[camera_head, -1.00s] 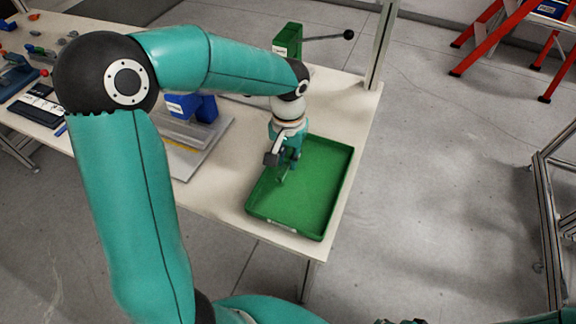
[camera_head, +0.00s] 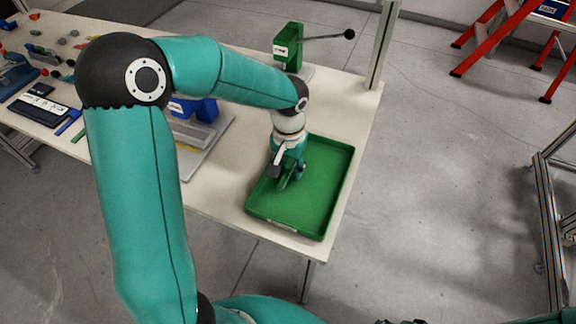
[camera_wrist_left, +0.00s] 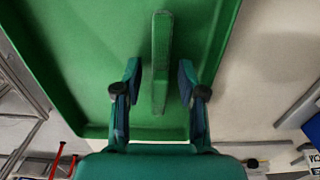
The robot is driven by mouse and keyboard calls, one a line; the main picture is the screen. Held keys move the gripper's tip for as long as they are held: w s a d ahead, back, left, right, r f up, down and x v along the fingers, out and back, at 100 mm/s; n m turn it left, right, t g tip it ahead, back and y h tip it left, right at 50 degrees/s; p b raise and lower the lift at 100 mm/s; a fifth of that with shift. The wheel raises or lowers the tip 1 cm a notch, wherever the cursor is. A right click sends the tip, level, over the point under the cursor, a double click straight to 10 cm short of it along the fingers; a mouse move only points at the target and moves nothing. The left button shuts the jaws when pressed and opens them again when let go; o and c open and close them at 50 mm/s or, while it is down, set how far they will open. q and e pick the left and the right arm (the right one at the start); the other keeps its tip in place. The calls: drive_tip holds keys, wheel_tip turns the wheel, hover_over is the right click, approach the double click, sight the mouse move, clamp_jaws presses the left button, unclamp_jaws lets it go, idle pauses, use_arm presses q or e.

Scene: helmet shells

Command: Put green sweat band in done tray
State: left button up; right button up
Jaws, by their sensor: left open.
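The green sweat band (camera_wrist_left: 161,60) shows in the left wrist view as a narrow green strip over the tray floor. It lies between the two fingers of my left gripper (camera_wrist_left: 160,80), with a gap on each side. My left gripper (camera_head: 288,183) is open and low inside the left part of the green done tray (camera_head: 322,190). The tray also fills much of the left wrist view (camera_wrist_left: 80,60). In the head view the band is hard to tell from the gripper and the green tray. My right gripper is not in view.
The tray sits at the right end of the pale table (camera_head: 225,190), near its edge. A green block-shaped fixture with a lever (camera_head: 288,45) stands behind it. A blue part on a grey plate (camera_head: 205,110) is to the left. Small parts lie at the far left.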

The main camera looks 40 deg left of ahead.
sight(289, 164)
use_arm(q)
wheel_tip(289, 164, up, 12)
drive_tip(key=shift+r+p, duration=0.15)
drive_tip(key=shift+p, duration=0.3)
idle(0.6)
